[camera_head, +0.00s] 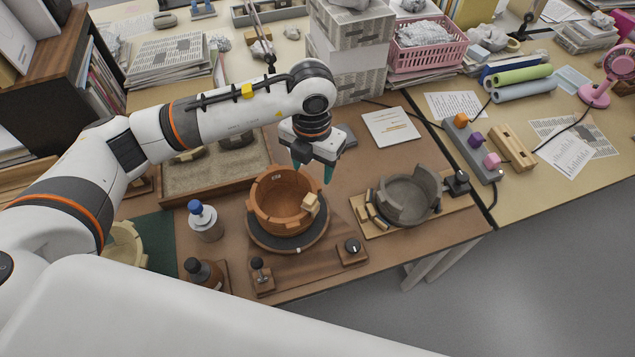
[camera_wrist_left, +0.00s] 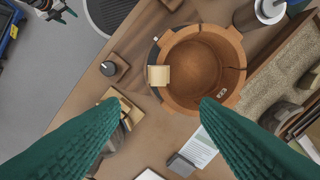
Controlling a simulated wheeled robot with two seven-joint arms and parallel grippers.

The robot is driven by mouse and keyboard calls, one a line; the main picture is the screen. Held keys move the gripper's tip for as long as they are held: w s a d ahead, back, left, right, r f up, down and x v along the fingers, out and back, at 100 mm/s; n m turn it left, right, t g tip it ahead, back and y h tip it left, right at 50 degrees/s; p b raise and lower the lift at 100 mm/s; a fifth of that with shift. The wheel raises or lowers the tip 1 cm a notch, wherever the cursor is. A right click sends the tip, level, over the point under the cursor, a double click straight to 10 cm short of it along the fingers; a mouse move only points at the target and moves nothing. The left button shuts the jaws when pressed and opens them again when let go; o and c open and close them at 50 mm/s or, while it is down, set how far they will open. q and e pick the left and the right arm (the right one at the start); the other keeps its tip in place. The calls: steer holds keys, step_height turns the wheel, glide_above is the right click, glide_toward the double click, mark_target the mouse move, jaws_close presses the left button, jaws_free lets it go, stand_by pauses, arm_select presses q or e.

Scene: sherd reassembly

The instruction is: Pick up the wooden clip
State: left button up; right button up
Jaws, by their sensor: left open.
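A small pale wooden clip (camera_head: 311,203) sits on the front right rim of the reddish-brown clay bowl (camera_head: 262,215). The clip also shows in the left wrist view (camera_wrist_left: 158,75), at the left side of the bowl rim. My left gripper (camera_head: 312,168) is open and empty, its teal fingers pointing down behind and above the bowl's right rim. In the left wrist view its fingers (camera_wrist_left: 160,108) are wide apart, with the clip beyond the gap. Several similar wooden clips (camera_head: 375,212) lie beside the grey bowl. What looks like my right gripper (camera_wrist_left: 50,10) is far off, its jaws unclear.
The clay bowl stands on a round dark turntable (camera_head: 290,243). The grey bowl (camera_head: 408,196) rests on a wooden board to the right. A sand tray (camera_head: 207,180) lies left, behind a blue-capped bottle (camera_head: 204,222). Stacked boxes (camera_head: 348,60) stand behind my gripper.

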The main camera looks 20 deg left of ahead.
arm_select(q)
steer(key=p, duration=0.2)
glide_above(310, 199)
steer(key=f, duration=0.4)
steer(key=shift+s+d+f, duration=0.1)
steer(key=shift+s+f, duration=0.1)
steer(key=shift+f, duration=0.1)
steer(key=f, duration=0.1)
steer(key=f+p, duration=0.2)
steer(key=shift+w+f, duration=0.2)
steer(key=shift+w, duration=0.05)
step_height(310, 199, down, 2)
steer(key=shift+f, duration=0.45)
steer(key=c, duration=0.8)
arm_select(e)
steer(key=s+r, duration=0.4)
steer(key=shift+s+r, duration=0.3)
